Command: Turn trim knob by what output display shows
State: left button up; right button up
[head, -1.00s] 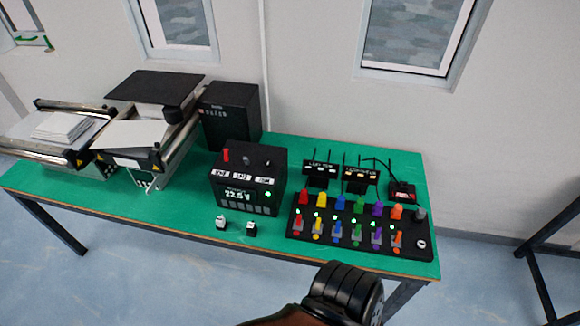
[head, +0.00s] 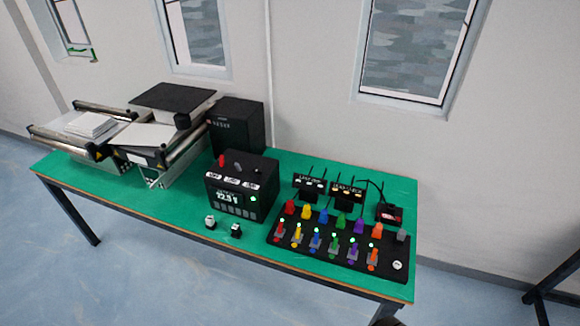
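A black box unit (head: 231,206) stands near the middle of the green table. Its front has a lit output display (head: 229,197) with a voltage reading; the digits look like 22.5 V, though the first is blurred. A green light (head: 253,199) glows beside the display. On its top are a red knob (head: 221,160), a dark knob (head: 238,168) and a third dark one partly merged with the top. White labels sit along the front's upper edge; I cannot read which is the trim. Neither gripper shows; only a dark sliver of my body is at the bottom edge.
A black panel (head: 333,258) with several coloured knobs and levers stands right of the unit. Two small switch-like pieces (head: 210,222) lie in front. Mini conveyors (head: 165,150) and a black cabinet (head: 237,125) are at the left. The green table (head: 150,207) is clear front left.

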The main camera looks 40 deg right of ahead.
aim_at(257, 172)
jog(key=z, duration=1)
jog(key=i, duration=0.35)
